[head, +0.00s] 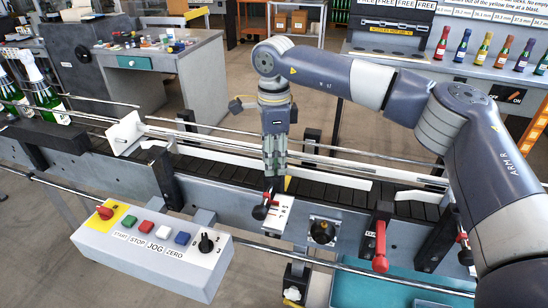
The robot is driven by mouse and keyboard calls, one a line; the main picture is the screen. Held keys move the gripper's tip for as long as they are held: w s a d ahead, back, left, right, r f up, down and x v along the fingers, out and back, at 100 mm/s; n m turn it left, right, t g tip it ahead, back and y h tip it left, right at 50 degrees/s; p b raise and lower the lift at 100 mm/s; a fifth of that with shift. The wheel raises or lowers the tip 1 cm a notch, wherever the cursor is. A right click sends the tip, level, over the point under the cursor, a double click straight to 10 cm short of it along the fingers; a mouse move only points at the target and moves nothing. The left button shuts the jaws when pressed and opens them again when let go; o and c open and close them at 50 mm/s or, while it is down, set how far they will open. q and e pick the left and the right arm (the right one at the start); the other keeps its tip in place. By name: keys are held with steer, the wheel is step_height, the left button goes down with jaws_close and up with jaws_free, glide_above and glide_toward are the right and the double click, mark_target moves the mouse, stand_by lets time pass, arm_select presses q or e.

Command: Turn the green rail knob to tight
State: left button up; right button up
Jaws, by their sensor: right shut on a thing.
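My right gripper (273,178) points straight down over the near side of the conveyor, with its fingers shut. A small red-and-black knob (262,209) shows just below the fingertips, beside a white marked plate (281,214). The gripper appears to be shut on the top of this knob; the fingers hide the contact. I see no green on it, and I cannot tell its turn setting. A black round knob (322,231) on a plate stands to its right, apart from the gripper. My left gripper is not in view.
A control box (150,252) with several buttons is at the front left. A red-handled lever (380,248) stands right of the black knob. Green bottles (45,97) stand on the conveyor (330,184) at left. White guide rails run behind the gripper. Coloured bottles (463,46) stand at back right.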

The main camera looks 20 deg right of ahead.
steer(key=shift+m, duration=0.4)
steer(key=shift+f+m+b, duration=0.1)
steer(key=shift+m+b, duration=0.4)
steer(key=shift+m, duration=0.3)
steer(key=m+b, duration=0.1)
steer(key=m, duration=0.2)
steer(key=shift+m, duration=0.3)
steer(key=m+b, duration=0.1)
steer(key=m, duration=0.2)
steer(key=shift+m, duration=0.4)
steer(key=m+b, duration=0.1)
steer(key=m, duration=0.3)
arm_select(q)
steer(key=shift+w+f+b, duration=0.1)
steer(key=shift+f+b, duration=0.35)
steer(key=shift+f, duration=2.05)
arm_select(e)
steer(key=shift+m, duration=2.7)
